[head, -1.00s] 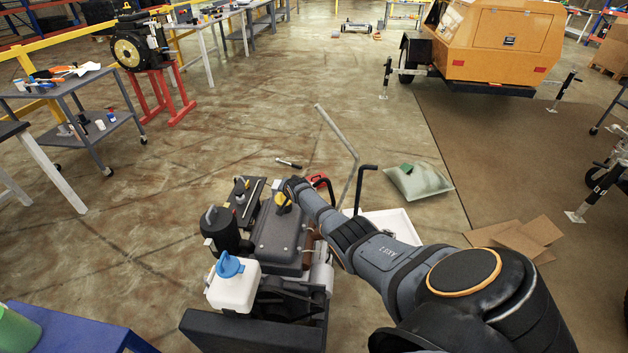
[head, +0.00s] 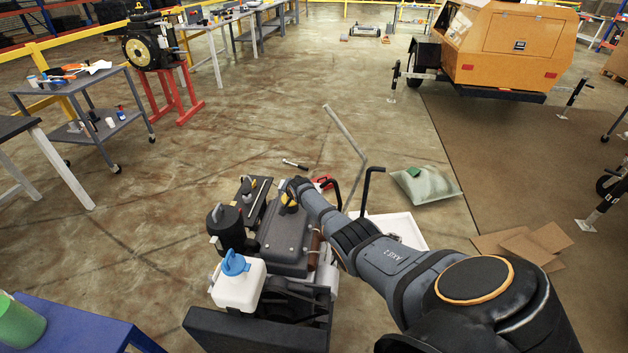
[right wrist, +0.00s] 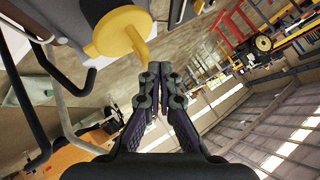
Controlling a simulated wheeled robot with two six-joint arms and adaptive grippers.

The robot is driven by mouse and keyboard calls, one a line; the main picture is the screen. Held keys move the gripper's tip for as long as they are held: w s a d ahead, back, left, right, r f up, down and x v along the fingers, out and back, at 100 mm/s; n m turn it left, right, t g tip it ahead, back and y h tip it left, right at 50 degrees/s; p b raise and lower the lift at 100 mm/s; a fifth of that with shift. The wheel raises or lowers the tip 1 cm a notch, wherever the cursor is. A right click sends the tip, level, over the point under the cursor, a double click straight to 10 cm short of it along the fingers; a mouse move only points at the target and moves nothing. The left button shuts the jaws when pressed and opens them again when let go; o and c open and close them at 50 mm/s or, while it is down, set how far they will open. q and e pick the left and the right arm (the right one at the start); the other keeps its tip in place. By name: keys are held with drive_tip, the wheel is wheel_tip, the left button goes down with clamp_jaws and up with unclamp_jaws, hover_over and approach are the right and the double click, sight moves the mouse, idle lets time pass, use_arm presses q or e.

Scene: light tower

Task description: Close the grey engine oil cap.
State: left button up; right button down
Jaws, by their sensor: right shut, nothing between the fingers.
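The engine (head: 284,240) has a dark grey cover and stands low in front of me in the head view. A yellow round part (head: 288,202) sits on top of it, partly hidden by my right arm. In the right wrist view this yellow part (right wrist: 118,32) shows a disc and a bar reaching toward my fingers. I cannot make out a separate grey oil cap. My right gripper (right wrist: 160,72) is shut and empty, its tips close to the end of the yellow bar; I cannot tell whether they touch. My left gripper is not in view.
A white bottle with a blue cap (head: 237,282) stands at the engine's near left, and a black cylinder (head: 226,228) behind it. A black bent handle (head: 368,183) rises at the right. A blue table (head: 75,330) is at lower left. Open floor lies beyond.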

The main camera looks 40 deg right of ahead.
drive_tip(key=s+a+r+p, duration=0.3)
drive_tip(key=s+r+p, duration=0.3)
drive_tip(key=r, duration=0.5)
drive_tip(key=shift+a+p, duration=0.35)
drive_tip(key=shift+p, duration=0.4)
drive_tip(key=shift+f, duration=0.1)
drive_tip(key=s+a+f+n+g+y, duration=0.1)
drive_tip(key=s+a+f+n+g, duration=0.15)
drive_tip(key=s+f, duration=1.1)
drive_tip(key=s+a+f+n+g, duration=0.2)
drive_tip(key=s+a+f+n, duration=0.2)
drive_tip(key=s+f, duration=0.95)
drive_tip(key=s+a+f+n+g, duration=0.1)
drive_tip(key=s+f, duration=0.3)
drive_tip(key=s, duration=0.6)
drive_tip(key=s+a+f+n+g+y, duration=0.1)
drive_tip(key=s+a+f+n, duration=0.2)
drive_tip(key=s, duration=0.7)
drive_tip(key=s+a+f+n+g, duration=0.2)
drive_tip(key=s+a+f, duration=0.1)
drive_tip(key=s+f, duration=0.4)
drive_tip(key=s, duration=0.3)
drive_tip(key=shift+a+y, duration=0.3)
